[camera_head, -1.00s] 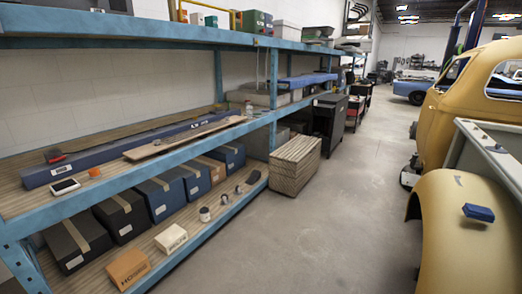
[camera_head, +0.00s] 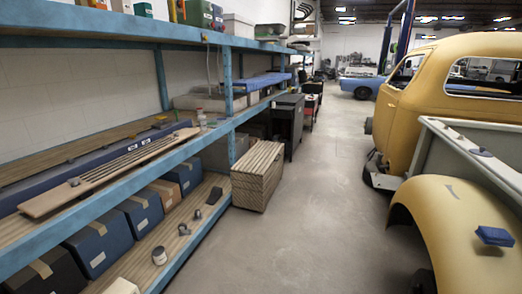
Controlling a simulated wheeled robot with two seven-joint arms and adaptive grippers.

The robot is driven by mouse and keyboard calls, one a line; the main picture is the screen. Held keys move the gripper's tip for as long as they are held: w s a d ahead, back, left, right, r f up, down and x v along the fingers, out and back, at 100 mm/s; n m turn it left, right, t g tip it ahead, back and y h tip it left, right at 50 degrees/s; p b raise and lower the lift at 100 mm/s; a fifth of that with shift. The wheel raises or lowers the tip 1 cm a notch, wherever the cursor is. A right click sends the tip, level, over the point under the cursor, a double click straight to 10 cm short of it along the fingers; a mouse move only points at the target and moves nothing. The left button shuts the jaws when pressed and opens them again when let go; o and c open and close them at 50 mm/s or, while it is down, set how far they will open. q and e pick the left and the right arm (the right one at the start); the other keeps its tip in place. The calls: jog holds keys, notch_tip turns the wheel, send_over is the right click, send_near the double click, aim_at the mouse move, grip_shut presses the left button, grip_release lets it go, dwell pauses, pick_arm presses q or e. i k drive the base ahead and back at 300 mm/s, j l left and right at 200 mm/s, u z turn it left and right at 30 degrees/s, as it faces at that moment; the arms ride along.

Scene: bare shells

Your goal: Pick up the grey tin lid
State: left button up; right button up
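I cannot make out the grey tin lid for certain. A small grey item (camera_head: 75,182) lies on the long wooden board on the middle shelf at the left; it is too small to tell what it is. A small pale tin or jar (camera_head: 159,255) stands on the lower shelf, and a small dark grey item (camera_head: 184,229) lies behind it. Neither of my grippers is in view.
The blue-framed shelving (camera_head: 165,172) runs along the left, with several blue boxes (camera_head: 140,212) on its lower level. A wooden crate (camera_head: 258,175) stands at its end. A yellow vehicle (camera_head: 460,225) is at the right. The grey floor (camera_head: 310,225) between is clear.

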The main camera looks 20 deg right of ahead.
aim_at(481, 152)
jog(key=i+z, duration=0.2)
jog(key=i, duration=0.3)
jog(key=i+j+z, duration=0.2)
jog(key=i, duration=0.25)
jog(key=i+j+z, duration=0.1)
jog(key=i+z, duration=0.3)
jog(key=i+j+z, duration=0.2)
jog(key=i+z, duration=0.25)
jog(key=i+j+z, duration=0.25)
jog(key=z, duration=0.2)
jog(key=i+j+z, duration=0.2)
jog(key=z, duration=0.2)
jog(key=i+j+z, duration=0.15)
jog(key=j+z, duration=0.15)
jog(key=j, duration=0.2)
jog(key=i+j+z, duration=0.15)
jog(key=j+z, duration=0.2)
jog(key=j, duration=0.15)
jog(key=j+z, duration=0.3)
jog(key=j, duration=0.25)
